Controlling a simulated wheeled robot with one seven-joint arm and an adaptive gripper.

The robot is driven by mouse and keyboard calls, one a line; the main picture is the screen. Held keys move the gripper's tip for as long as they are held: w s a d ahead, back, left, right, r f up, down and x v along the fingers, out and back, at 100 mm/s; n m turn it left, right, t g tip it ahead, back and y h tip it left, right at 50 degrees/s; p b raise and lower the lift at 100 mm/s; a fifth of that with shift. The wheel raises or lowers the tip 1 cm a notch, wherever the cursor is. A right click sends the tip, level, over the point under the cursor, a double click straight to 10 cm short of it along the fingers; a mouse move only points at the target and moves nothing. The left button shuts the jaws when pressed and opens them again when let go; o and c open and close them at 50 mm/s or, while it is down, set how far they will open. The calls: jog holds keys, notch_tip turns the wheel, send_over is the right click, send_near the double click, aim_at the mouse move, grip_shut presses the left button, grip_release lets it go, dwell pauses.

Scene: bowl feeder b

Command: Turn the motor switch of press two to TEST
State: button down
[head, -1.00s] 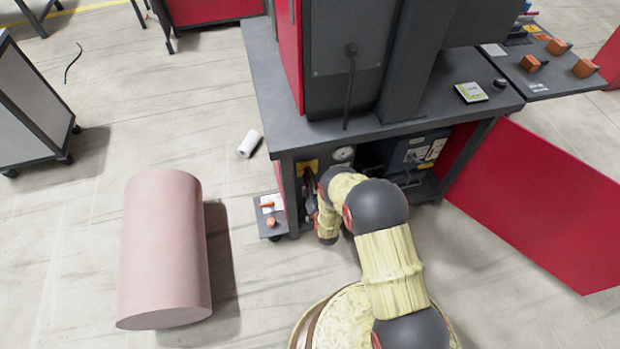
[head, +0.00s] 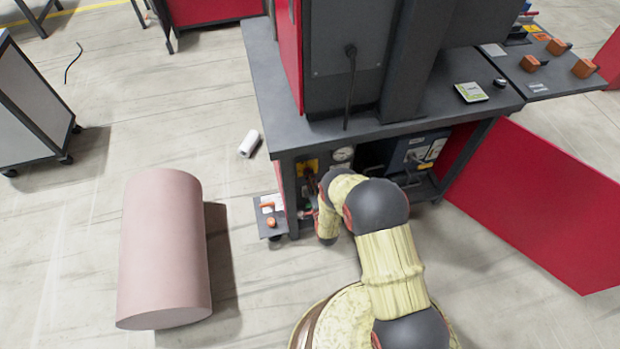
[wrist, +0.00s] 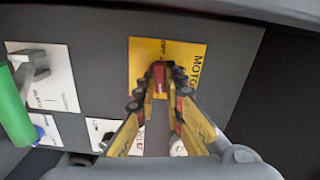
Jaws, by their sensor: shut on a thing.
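The motor switch (wrist: 158,72) is a small red handle on a yellow plate (wrist: 144,50). The plate carries the letters "MOTO" and "OFF", partly cut off by my fingers. In the wrist view my gripper (wrist: 160,88) reaches up to the switch with its fingertips on both sides of the handle, shut on it. The switch's pointing direction is partly hidden by the fingers. In the head view the yellow plate (head: 306,167) shows under the press table, and my arm hides much of the gripper.
Left of the switch in the wrist view are a white plate with a grey lever (wrist: 32,68) and a green handle (wrist: 14,108). In the head view a gauge (head: 343,155) and a blue box (head: 415,150) sit under the table (head: 290,130). A red door (head: 545,210) stands open at right.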

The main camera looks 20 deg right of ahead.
jog(key=shift+f+m, duration=0.1)
jog(key=shift+m, duration=0.7)
jog(key=c, duration=2)
grip_release()
jog(key=shift+o, duration=0.6)
jog(key=s, duration=1.2)
